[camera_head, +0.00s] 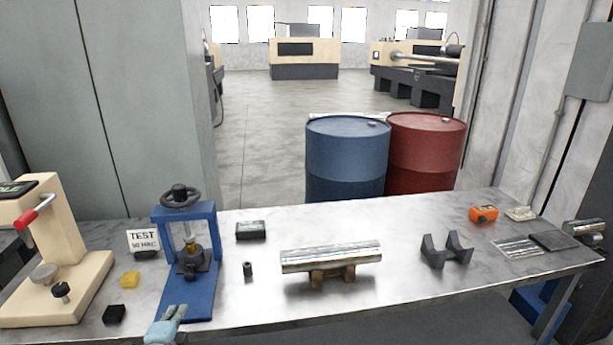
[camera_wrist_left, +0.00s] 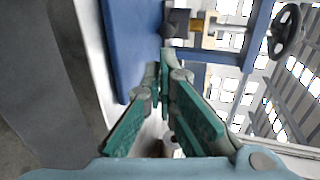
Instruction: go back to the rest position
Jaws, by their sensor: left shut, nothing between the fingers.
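My left gripper (camera_head: 172,317) shows at the bottom edge of the head view, in front of the foot of the blue press (camera_head: 187,300) at the table's front edge. In the left wrist view its teal fingers (camera_wrist_left: 164,65) are shut with nothing between them, and the blue press (camera_wrist_left: 130,45) stands close beyond and beside the fingertips. Most of the left arm is out of the picture. My right gripper is in no view.
A metal table (camera_head: 400,290) holds a silver cylinder (camera_head: 330,257) on a wooden cradle, a dark V-shaped stand (camera_head: 446,248), an orange device (camera_head: 483,214) and a cream tester (camera_head: 60,280). Blue (camera_head: 346,160) and red (camera_head: 427,150) barrels stand behind it.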

